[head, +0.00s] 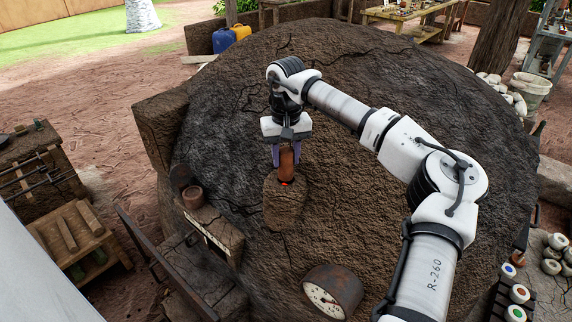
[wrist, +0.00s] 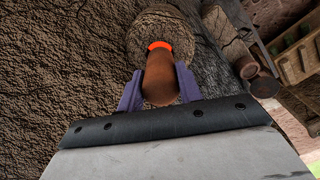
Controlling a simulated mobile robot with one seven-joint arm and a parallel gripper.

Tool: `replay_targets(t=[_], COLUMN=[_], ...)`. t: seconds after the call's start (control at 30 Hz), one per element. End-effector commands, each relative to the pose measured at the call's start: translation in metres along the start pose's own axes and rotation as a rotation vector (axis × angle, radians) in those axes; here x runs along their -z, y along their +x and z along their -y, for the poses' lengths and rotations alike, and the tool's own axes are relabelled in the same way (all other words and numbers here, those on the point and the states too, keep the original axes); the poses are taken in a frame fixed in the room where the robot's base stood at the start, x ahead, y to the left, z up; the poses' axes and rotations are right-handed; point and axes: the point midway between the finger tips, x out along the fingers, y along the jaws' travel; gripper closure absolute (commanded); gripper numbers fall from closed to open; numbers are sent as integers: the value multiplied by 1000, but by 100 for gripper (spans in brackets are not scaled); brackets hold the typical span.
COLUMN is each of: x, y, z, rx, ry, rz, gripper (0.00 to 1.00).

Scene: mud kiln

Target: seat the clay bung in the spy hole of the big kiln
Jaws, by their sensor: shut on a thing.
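The clay bung (head: 288,164) is a reddish-brown tapered plug, held upright between the purple fingers of my gripper (head: 290,160). In the wrist view the bung (wrist: 160,77) sits between both fingers, and my gripper (wrist: 158,88) is shut on it. The spy hole (head: 284,185) shows as a glowing orange-red spot on a mud boss (head: 284,207) of the big kiln (head: 400,235). In the wrist view the glow of the spy hole (wrist: 159,45) shows as a crescent past the bung's far end. The bung covers the rest of the hole; I cannot tell whether its tip is inside.
A round dial gauge (head: 332,291) sits on the kiln at the lower front. A small clay pot (head: 193,197) stands on a ledge left of the boss. A dark rail (head: 150,255) runs along the lower left.

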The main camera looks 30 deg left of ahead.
Motion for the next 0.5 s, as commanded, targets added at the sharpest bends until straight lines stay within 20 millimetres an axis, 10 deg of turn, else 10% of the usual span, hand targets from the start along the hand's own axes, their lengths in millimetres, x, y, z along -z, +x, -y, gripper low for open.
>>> replay_targets(t=[0.5], x=[0], y=[37], z=[0], rx=[0], ry=[0], rz=[0], gripper=[97])
